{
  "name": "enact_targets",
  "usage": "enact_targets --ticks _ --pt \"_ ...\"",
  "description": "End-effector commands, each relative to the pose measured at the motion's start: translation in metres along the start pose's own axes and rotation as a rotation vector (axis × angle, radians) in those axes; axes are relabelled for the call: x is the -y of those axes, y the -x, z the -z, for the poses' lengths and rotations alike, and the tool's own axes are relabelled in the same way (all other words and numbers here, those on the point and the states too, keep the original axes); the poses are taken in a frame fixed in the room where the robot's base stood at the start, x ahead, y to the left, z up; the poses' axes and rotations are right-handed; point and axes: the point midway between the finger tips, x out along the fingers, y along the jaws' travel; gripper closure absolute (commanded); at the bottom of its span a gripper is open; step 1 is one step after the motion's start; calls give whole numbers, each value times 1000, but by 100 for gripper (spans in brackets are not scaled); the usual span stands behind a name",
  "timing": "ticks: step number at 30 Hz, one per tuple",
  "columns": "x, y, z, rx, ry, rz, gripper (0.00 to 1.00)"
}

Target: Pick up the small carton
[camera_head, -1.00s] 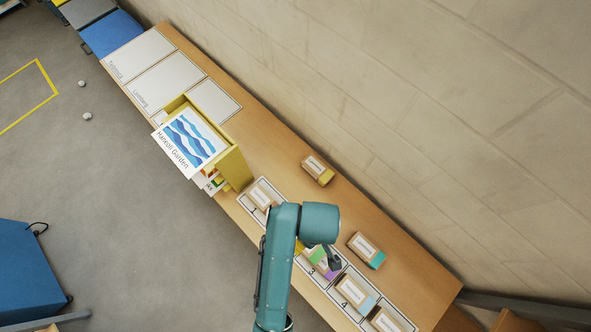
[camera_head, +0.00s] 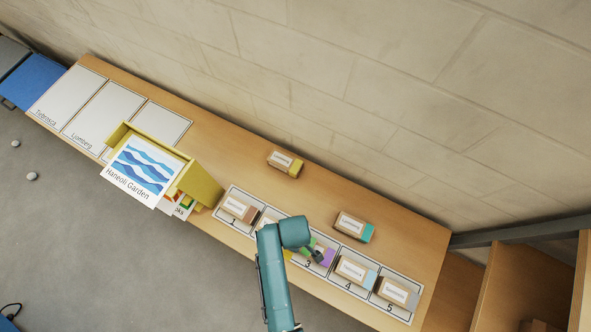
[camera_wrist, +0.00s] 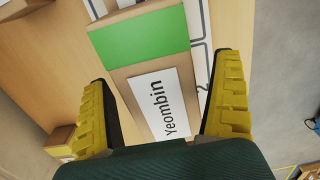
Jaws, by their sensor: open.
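In the wrist view a brown carton with a green band and a white label reading "Yeombin" (camera_wrist: 160,104) lies between the two fingers of my gripper (camera_wrist: 163,70). The gripper is open, with a finger on either side of the carton; I cannot tell whether either touches it. In the head view my gripper (camera_head: 318,256) is over the row of cartons near place 3. A green patch (camera_head: 312,241) shows beside it, with most of that carton hidden by my arm. Several cartons are in view, and the frames do not single out one as the small carton.
Numbered places hold a brown-ended carton (camera_head: 239,209), a purple-ended one (camera_head: 328,257), a blue-ended one (camera_head: 355,270) and a grey-ended one (camera_head: 397,292). Yellow-ended (camera_head: 285,163) and teal-ended (camera_head: 353,226) cartons lie behind. A yellow box (camera_head: 200,186) with signs stands left; bare tabletop (camera_head: 240,150) lies behind.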

Motion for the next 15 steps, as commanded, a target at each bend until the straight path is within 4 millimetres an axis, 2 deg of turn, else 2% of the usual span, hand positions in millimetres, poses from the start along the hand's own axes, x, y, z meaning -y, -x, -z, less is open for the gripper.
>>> enact_targets --ticks 3,9,11,15 --pt "0 -12 0 0 0 -1 4" --pt "0 -12 0 -1 0 -1 4" --pt "0 -12 0 -1 0 -1 13" --pt "0 -12 0 -1 0 -1 40"
